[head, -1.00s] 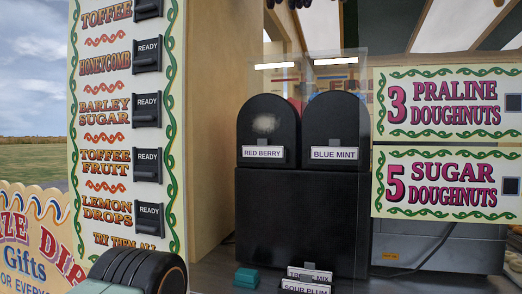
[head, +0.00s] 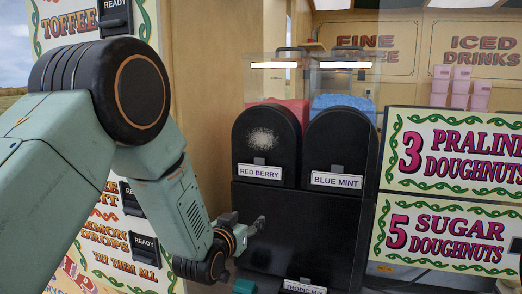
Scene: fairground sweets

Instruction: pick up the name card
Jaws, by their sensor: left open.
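Several white name cards show in the head view. The RED BERRY card (head: 259,172) is on the front of the left black rounded dispenser (head: 267,140). The BLUE MINT card (head: 337,180) is on the right dispenser (head: 340,145). A TROPIC MIX card (head: 303,287) shows low at the bottom edge, partly cut off. My left gripper (head: 254,225) is open and empty, below and slightly left of the RED BERRY card, apart from it. It is in front of the black lower cabinet (head: 300,230). My right gripper is not in view.
A clear panel (head: 368,215) stands along the cabinet's right side. Doughnut signs (head: 450,235) are to the right. A small teal block (head: 243,286) lies below the gripper.

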